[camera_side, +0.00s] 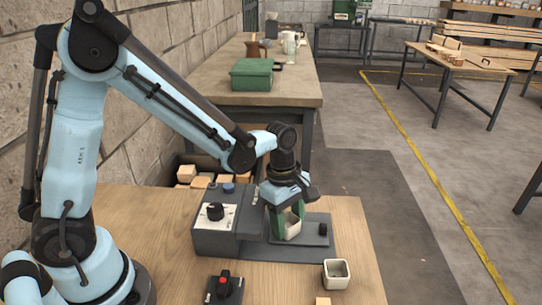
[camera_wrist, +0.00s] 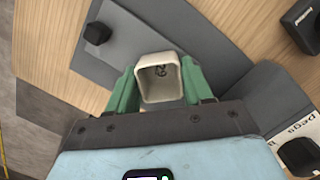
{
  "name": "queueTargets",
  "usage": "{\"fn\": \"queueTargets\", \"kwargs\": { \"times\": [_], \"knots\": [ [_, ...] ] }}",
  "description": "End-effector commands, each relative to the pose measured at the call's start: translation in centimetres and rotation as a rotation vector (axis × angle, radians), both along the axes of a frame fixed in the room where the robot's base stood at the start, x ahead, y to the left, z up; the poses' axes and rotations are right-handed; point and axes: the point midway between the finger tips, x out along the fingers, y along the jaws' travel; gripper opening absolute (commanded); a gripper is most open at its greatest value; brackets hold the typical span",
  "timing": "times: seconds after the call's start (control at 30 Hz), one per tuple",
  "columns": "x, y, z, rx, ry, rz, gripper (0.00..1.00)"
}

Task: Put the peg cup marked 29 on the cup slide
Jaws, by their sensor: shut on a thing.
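The white, square, open-topped peg cup (camera_side: 292,228) is between the green fingers of my gripper (camera_side: 287,222). In the wrist view my gripper (camera_wrist: 160,92) is shut on the cup (camera_wrist: 159,80), and the mark 29 shows on its inner wall. The grey cup slide (camera_side: 311,240) is a flat plate with a black knob at its right end; it also shows in the wrist view (camera_wrist: 125,38). The cup is upright over the slide's plate. I cannot tell whether its base touches the plate.
The grey machine body with a dial (camera_side: 216,238) stands left of the slide. Another white cup (camera_side: 337,276) stands on the table at front right. A black box with a red button (camera_side: 223,290) and a wooden block (camera_side: 322,301) are near the front. Wooden blocks (camera_side: 187,173) lie in a bin behind.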

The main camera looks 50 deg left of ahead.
Motion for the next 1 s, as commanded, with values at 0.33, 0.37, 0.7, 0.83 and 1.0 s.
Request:
{"fn": "queueTargets", "kwargs": {
  "times": [0.33,0.37,0.7,0.83,1.0],
  "knots": [
    [0.0,0.0,-0.1,0.000,0.000,0.000,0.61],
    [0.0,0.0,0.0,0.000,0.000,0.000,0.61],
    [-0.1,0.5,3.1,0.000,0.000,0.002,0.61],
    [0.0,0.8,5.3,0.000,0.000,0.002,0.61],
    [0.0,1.2,8.2,0.000,0.000,0.001,0.61]
  ]
}}
